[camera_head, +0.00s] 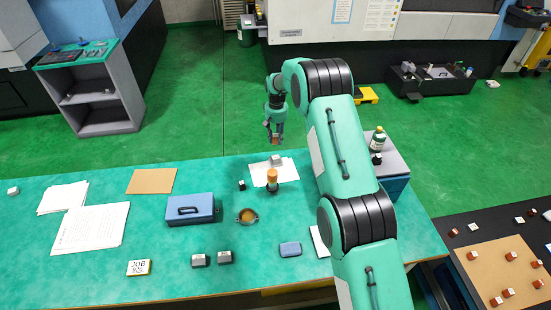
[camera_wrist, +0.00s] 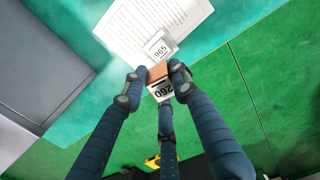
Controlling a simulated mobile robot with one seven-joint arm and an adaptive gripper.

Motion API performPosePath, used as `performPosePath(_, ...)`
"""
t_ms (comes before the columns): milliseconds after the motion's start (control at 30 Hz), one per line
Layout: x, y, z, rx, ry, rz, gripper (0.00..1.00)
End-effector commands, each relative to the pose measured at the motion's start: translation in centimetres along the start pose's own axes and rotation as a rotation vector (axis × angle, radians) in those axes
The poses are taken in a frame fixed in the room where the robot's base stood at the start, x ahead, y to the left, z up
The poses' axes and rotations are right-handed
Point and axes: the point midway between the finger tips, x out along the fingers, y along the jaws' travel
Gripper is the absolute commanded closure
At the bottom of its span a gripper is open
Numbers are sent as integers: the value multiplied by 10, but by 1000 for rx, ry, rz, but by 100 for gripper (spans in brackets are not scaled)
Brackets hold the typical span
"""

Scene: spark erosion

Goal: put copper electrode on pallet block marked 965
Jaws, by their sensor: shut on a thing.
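The copper electrode (camera_wrist: 157,71) is between the fingers of my gripper (camera_wrist: 155,86), which is shut on it. A white label with digits, seen upside down, is on the held piece; I cannot read the digits for sure. In the head view my gripper (camera_head: 275,136) holds the brownish electrode (camera_head: 275,141) in the air, above and behind the pallet block (camera_head: 277,160). In the wrist view the light block marked 965 (camera_wrist: 160,46) sits on white printed paper, just beyond the electrode. Whether they are apart in height is clear only in the head view, where a gap shows.
An orange-topped item (camera_head: 272,176) stands at the front of the paper (camera_head: 287,173). A small dark block (camera_head: 242,185), a round cup (camera_head: 247,216) and a blue case (camera_head: 191,209) are nearby. A bottle (camera_head: 377,141) stands on a box at right. My arm covers part of the bench.

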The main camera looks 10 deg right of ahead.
Motion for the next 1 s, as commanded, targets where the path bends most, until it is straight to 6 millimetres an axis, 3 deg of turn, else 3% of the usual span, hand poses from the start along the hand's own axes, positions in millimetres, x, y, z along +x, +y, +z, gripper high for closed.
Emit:
performPosePath(600, -1, -1, 1, 537, 4, 1, 100)
performPosePath(1000, -1, -1, 2, 670, 5, 1, 100)
